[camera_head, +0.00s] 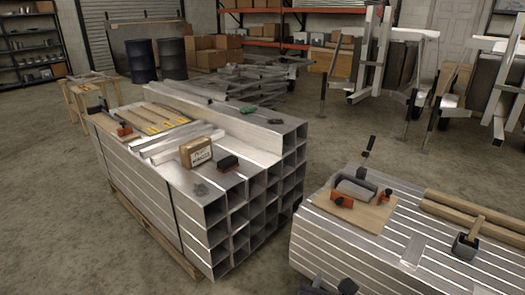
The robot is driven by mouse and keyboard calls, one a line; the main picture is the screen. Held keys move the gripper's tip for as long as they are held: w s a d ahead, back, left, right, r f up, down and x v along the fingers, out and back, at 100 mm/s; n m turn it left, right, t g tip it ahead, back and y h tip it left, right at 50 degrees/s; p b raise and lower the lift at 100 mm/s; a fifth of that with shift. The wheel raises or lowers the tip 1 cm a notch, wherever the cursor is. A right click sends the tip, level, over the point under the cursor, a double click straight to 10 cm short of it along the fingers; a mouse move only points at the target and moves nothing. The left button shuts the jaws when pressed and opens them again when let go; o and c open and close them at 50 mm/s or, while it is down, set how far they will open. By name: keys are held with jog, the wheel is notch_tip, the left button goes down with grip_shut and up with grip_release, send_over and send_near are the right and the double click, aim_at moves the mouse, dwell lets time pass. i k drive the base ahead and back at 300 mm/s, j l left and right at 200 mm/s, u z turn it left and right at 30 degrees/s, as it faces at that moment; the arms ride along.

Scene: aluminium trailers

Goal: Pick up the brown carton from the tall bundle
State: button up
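The brown carton (196,152) is a small box with dark print on its front. It stands upright on top of the tall bundle (170,186) of square aluminium tubes, near the middle of the top. A small black block with a reddish part (228,163) lies just right of the carton. Dark parts of what looks like my gripper (335,286) show at the bottom edge, in front of the lower bundle and well apart from the carton. Most of it is cut off, and I cannot tell whether it is open or shut.
Metal bars (175,146) lie close behind the carton. A green item (248,110) sits farther back on the bundle. A lower bundle (340,245) at right carries a wooden board with clamps (352,207) and a mallet (466,240). A narrow floor gap separates the bundles.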

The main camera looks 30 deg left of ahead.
aim_at(196, 152)
jog(key=i+j+z, duration=0.15)
jog(key=j+z, duration=0.15)
jog(key=j, duration=0.95)
jog(key=j+z, duration=0.25)
jog(key=j, duration=3.2)
jog(key=i, duration=0.1)
